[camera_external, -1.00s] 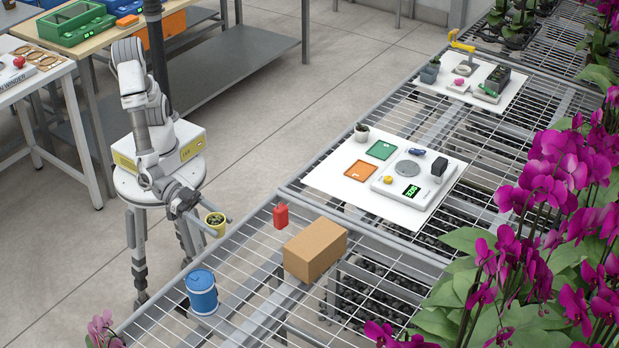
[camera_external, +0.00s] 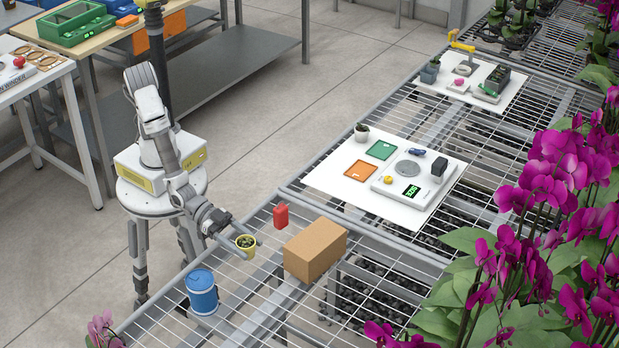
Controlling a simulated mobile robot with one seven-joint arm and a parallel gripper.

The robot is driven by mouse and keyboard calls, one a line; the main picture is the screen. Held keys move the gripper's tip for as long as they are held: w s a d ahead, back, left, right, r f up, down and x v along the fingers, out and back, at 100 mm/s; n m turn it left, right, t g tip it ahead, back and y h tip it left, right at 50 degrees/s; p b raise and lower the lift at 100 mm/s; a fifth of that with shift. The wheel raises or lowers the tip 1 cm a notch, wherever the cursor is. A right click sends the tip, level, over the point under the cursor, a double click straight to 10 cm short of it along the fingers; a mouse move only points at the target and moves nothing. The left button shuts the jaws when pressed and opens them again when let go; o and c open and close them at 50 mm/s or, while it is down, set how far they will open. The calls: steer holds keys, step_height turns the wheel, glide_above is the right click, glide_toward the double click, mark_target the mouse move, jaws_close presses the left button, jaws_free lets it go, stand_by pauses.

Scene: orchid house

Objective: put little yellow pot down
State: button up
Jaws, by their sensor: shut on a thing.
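The little yellow pot (camera_external: 246,252), with a small green plant in it, is upright at the end of my arm, near the bench's left edge. My gripper (camera_external: 238,244) is shut on the yellow pot. The pot appears over the wire mesh bench (camera_external: 250,291), between the blue drum and the red can. I cannot tell whether its base is touching the mesh or a little above it.
A blue drum (camera_external: 202,293) stands to the front left, a red can (camera_external: 281,216) behind right, and a cardboard box (camera_external: 315,249) to the right. A white board (camera_external: 334,184) with green and orange squares and a scale lies farther back. Purple orchids (camera_external: 560,190) line the right side.

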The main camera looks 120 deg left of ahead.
steer(key=shift+f+b, duration=0.7)
steer(key=shift+f, duration=1.2)
steer(key=shift+f, duration=0.1)
steer(key=shift+f, duration=0.15)
steer(key=o, duration=1.4)
steer(key=shift+r, duration=0.4)
steer(key=p+v, duration=0.2)
steer(key=v, duration=1)
steer(key=shift+a+f+p, duration=0.1)
steer(key=shift+f+p, duration=0.05)
steer(key=shift+p, duration=0.2)
